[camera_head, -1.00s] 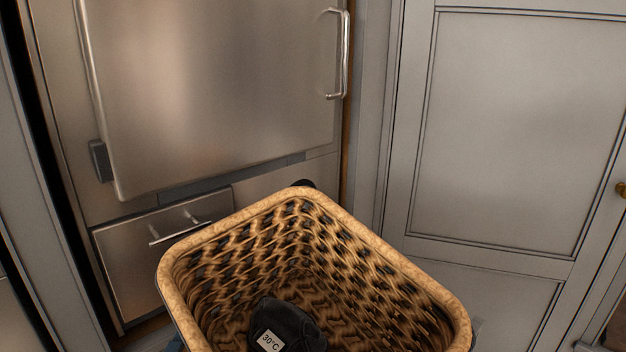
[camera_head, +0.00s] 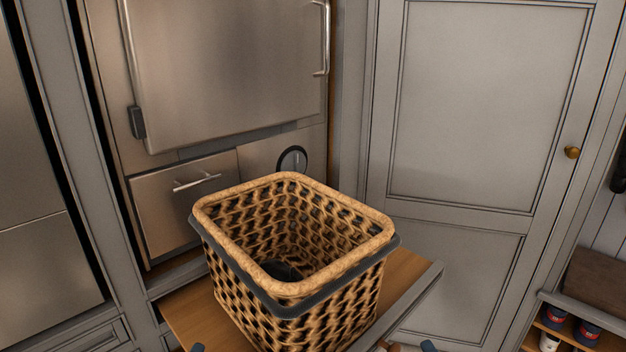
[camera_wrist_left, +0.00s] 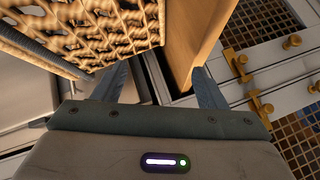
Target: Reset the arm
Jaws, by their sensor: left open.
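My left gripper (camera_wrist_left: 157,82) is open in the left wrist view, with its two blue-grey fingers apart. The edge of a wooden board (camera_wrist_left: 190,40) shows beyond and between the fingers; I cannot tell whether they touch it. The woven basket (camera_wrist_left: 95,25) is just above the left finger. In the head view the basket (camera_head: 232,288) stands upright on a wooden pull-out shelf (camera_head: 190,318), with a dark item (camera_head: 283,270) inside. Small dark-blue pieces at the bottom edge, left and right of the basket, may be parts of my grippers; most of them is cut off.
A steel appliance with a handle (camera_head: 325,40) and a lower drawer (camera_head: 185,200) stands behind the basket. A grey panelled door (camera_head: 480,110) with a brass knob (camera_head: 572,152) is at right. A low shelf with dark cans (camera_head: 588,330) is at bottom right.

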